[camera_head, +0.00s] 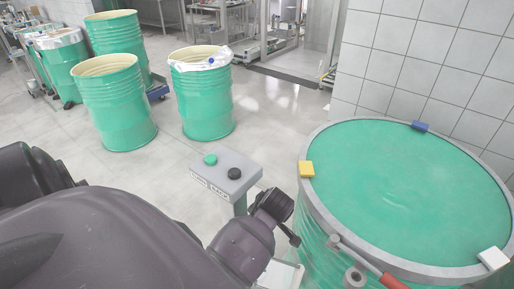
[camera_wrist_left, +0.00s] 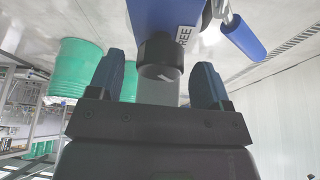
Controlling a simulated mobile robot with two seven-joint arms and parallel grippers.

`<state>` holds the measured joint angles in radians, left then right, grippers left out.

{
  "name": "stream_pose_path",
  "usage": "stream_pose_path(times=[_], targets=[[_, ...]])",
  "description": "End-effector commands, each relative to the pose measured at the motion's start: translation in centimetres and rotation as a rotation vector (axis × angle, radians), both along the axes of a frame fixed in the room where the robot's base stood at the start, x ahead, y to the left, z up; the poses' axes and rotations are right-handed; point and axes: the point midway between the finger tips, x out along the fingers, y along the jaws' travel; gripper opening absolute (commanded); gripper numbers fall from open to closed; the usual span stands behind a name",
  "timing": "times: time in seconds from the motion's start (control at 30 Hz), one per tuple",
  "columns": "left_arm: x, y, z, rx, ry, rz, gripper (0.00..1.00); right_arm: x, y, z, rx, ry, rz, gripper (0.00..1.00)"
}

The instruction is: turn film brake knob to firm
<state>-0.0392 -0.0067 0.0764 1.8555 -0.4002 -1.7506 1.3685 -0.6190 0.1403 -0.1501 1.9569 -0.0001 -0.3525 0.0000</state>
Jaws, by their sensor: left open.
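The black film brake knob (camera_wrist_left: 160,52) sits on a blue housing (camera_wrist_left: 166,16) in the left wrist view. A white label reading FREE (camera_wrist_left: 184,36) is on the housing beside the knob. A pale mark shows on the knob's near edge; I cannot tell which setting it points to. My left gripper (camera_wrist_left: 157,72) is open, its two dark fingers on either side of the knob with gaps between. I see no firm label. In the head view my left arm fills the lower left, and I cannot make out the knob there.
A blue-handled lever (camera_wrist_left: 242,37) stands close to the knob's right in the wrist view. In the head view, a grey button box (camera_head: 226,176) and a large green-topped drum (camera_head: 405,190) are near my arm. Several green drums (camera_head: 113,100) stand back left; floor lies between.

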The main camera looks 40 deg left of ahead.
Motion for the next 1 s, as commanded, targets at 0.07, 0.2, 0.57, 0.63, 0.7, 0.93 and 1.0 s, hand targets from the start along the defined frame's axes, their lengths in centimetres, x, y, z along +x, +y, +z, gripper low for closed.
stream_pose_path(times=[0.07, 0.2, 0.57, 0.63, 0.7, 0.93, 1.0], targets=[[0.0, 0.13, -0.24, 0.0, -0.001, 0.0, 0.72, 0.02, -0.01, 0.03, 0.0, 0.0, 0.0, 0.43], [0.0, 0.16, -0.34, 0.0, -0.001, 0.0, 0.72, 0.04, -0.02, 0.0, 0.0, 0.0, 0.0, 0.43], [0.01, 0.14, -0.31, 0.0, -0.001, 0.0, 0.38, -0.02, -0.03, -0.13, 0.0, 0.002, 0.0, 0.43], [0.01, 0.14, -0.31, 0.0, -0.001, 0.0, 0.28, -0.01, -0.02, -0.12, 0.0, 0.002, 0.0, 0.43], [0.01, 0.14, -0.3, 0.0, -0.001, 0.0, 0.24, -0.01, -0.02, -0.12, 0.0, 0.002, 0.0, 0.43], [-0.03, 0.12, -0.31, -0.001, 0.0, -0.034, 0.24, 0.0, -0.02, -0.12, 0.0, 0.002, 0.0, 0.43], [-0.04, 0.11, -0.31, -0.001, -0.001, -0.062, 0.24, 0.0, -0.02, -0.12, 0.0, 0.002, 0.0, 0.43]])
